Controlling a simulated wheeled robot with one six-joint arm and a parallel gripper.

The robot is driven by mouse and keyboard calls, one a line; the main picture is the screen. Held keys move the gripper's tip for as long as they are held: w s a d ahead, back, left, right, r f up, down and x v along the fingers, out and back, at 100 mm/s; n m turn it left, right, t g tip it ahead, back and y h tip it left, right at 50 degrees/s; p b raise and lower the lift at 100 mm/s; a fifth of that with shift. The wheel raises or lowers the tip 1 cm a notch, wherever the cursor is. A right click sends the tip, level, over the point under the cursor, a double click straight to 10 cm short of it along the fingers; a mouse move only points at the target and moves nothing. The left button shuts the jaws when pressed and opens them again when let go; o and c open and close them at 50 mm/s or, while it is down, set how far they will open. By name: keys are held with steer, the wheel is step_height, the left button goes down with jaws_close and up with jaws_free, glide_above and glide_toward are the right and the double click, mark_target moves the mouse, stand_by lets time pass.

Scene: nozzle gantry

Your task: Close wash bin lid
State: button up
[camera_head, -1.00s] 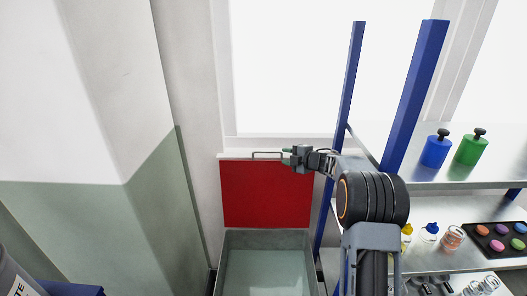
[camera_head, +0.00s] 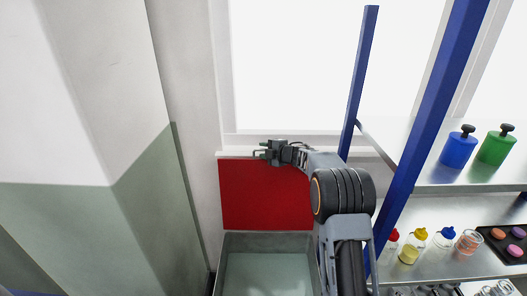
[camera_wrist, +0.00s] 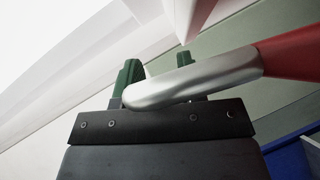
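The grey wash bin (camera_head: 222,262) stands low in the middle of the head view. Its red lid (camera_head: 262,195) stands upright behind it, so the bin is open. A silver handle runs along the lid's top edge; it also shows large in the wrist view (camera_wrist: 205,80). My gripper (camera_head: 262,149) is at this handle. In the wrist view its green fingers (camera_wrist: 158,66) are apart, with a gap between them. The handle crosses in front of them and hides their lower parts. I cannot tell whether they touch it.
A blue-framed shelf (camera_head: 423,110) stands close on the right of my arm. It holds a blue bottle (camera_head: 459,148), a green bottle (camera_head: 494,149) and several small bottles below. A pale green and white wall corner (camera_head: 145,200) stands to the left. A bright window is behind.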

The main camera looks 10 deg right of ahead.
jaws_close()
stand_by(0.3)
stand_by(0.3)
